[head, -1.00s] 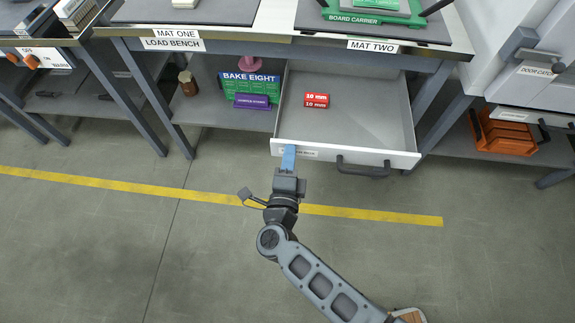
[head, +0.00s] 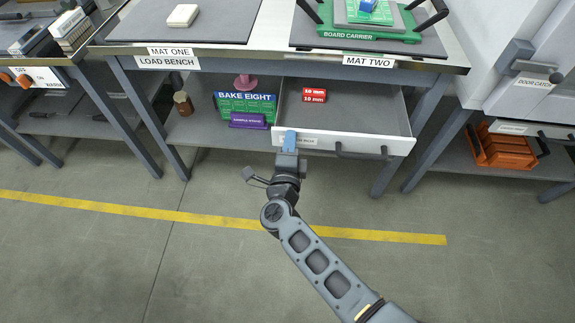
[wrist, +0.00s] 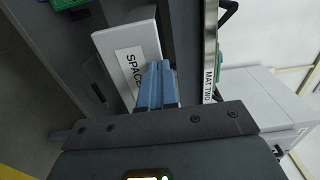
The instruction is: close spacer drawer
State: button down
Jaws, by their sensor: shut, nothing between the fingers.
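The spacer drawer (head: 342,120) stands open under the load bench, with its white front (head: 357,144) facing me and a dark bar handle on the right part of that front. Two red blocks marked 10 mm (head: 314,95) lie inside it. My gripper (head: 289,141) has its blue fingers shut and empty at the left part of the drawer front, beside the label. In the wrist view the shut fingers (wrist: 157,86) overlap the white front with its SPACE... label (wrist: 129,75). Whether they touch it is hard to tell.
The bench top above carries mat one (head: 185,22), mat two and a green board carrier (head: 370,38). The floor in front is clear.

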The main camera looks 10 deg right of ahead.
jog(key=b, duration=0.8)
send_over(296, 107)
jog(key=s, duration=0.1)
jog(key=shift+a+f, duration=0.15)
jog(key=shift+a, duration=0.15)
jog(key=shift+w+d, duration=0.1)
jog(key=shift+w, duration=0.2)
jog(key=shift+w+d+r+b, duration=0.1)
jog(key=shift+w+r+b, duration=0.1)
jog(key=shift+r+b, duration=0.15)
jog(key=shift+d, duration=0.1)
